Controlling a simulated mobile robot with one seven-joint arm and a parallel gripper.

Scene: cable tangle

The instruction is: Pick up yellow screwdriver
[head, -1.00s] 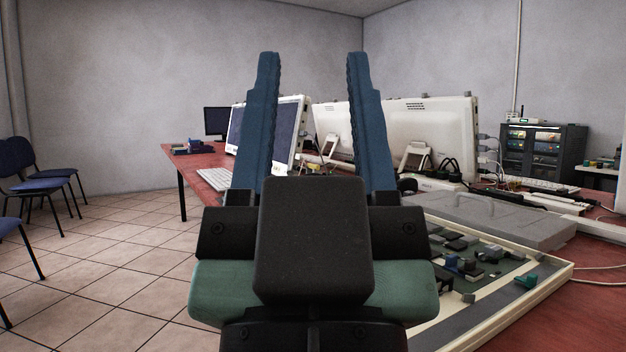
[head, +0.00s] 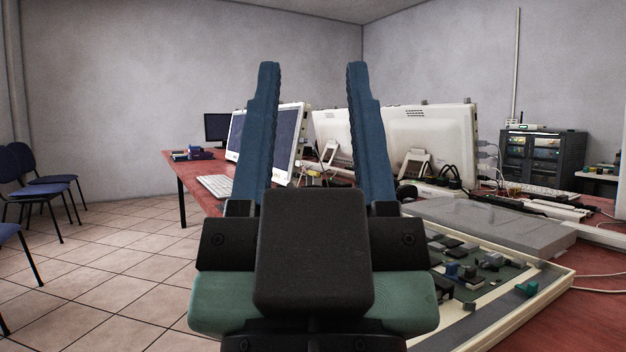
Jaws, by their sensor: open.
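My gripper (head: 313,125) stands in the middle of the head view with its two blue fingers pointing up and spread apart. It is open, with nothing between the fingers that I can tell is held. I cannot make out a yellow screwdriver in this view. A small yellowish thing shows between the fingers on the table, too small to identify. My gripper and its dark body hide part of the red table (head: 590,315) behind them.
An open case with circuit boards (head: 480,265) lies at the right, its grey lid (head: 490,222) behind. White monitors (head: 432,140), a keyboard (head: 215,186) and a dark equipment rack (head: 543,158) stand on the table. Blue chairs (head: 45,190) are at the left; the tiled floor between is clear.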

